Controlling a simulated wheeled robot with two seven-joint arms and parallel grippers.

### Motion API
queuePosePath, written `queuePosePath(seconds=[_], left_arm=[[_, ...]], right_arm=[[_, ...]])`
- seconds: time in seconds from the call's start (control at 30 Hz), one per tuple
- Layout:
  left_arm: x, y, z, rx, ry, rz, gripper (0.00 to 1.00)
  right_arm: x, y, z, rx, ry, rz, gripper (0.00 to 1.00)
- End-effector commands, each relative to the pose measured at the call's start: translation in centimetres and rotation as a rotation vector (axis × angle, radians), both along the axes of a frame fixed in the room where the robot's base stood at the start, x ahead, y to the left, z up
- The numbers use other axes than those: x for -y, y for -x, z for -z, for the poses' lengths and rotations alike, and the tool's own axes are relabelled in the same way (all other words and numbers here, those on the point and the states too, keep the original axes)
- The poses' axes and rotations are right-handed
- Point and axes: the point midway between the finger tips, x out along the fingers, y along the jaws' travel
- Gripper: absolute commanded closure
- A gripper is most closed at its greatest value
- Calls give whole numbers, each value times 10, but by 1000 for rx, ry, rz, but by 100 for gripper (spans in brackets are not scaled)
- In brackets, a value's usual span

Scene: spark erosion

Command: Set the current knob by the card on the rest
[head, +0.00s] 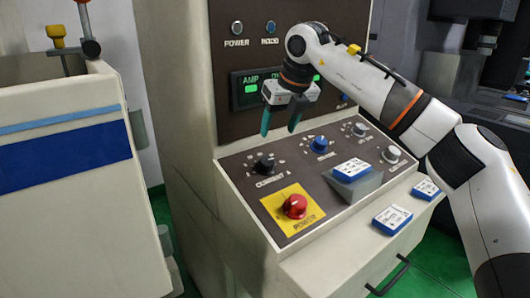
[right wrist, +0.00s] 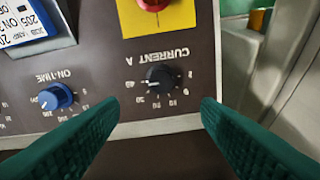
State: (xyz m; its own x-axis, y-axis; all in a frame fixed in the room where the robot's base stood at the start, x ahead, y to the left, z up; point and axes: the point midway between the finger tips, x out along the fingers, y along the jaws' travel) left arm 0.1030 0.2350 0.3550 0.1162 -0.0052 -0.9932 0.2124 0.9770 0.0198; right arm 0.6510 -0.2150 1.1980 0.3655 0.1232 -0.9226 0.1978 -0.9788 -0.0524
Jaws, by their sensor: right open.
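The black current knob (head: 264,165) sits on the sloping panel; in the right wrist view the knob (right wrist: 160,76) appears upside down under "CURRENT A", its pale mark toward picture left, near what looks like 40. My right gripper (head: 280,130) is open and empty, above and apart from the knob. In the right wrist view its fingers (right wrist: 157,108) stand either side below the knob. The card (head: 352,167) lies on the grey wedge rest (head: 360,188); the card (right wrist: 24,22) is cut off in the right wrist view, and its current value is not readable. My left gripper is out of view.
A blue on-time knob (head: 320,144) is right of the current knob. A red power knob (head: 295,206) on a yellow plate is in front. Two grey knobs (head: 391,154) (head: 360,129) are further right. Two more cards (head: 392,219) (head: 426,189) lie on the ledge.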

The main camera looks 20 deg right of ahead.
Motion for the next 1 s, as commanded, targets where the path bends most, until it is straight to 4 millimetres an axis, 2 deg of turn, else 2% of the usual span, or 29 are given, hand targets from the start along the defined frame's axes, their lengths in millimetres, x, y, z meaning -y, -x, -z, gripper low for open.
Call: queuePosePath(seconds=[0.1, 0.23, 0.37, 0.5, 0.67, 1.0], left_arm=[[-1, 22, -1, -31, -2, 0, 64], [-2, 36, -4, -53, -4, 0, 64], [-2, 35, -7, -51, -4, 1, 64], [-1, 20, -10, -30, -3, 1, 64], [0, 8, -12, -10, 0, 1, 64], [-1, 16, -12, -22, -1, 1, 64]], right_arm=[[-3, -7, 20, -5, 0, -1, 42], [-6, -16, 44, -6, 0, -1, 42], [-9, -26, 68, -6, -1, -1, 42], [-12, -34, 87, -4, -1, -1, 42], [-14, -38, 99, -1, -2, -1, 42], [-14, -39, 102, -1, -1, -2, 44]])
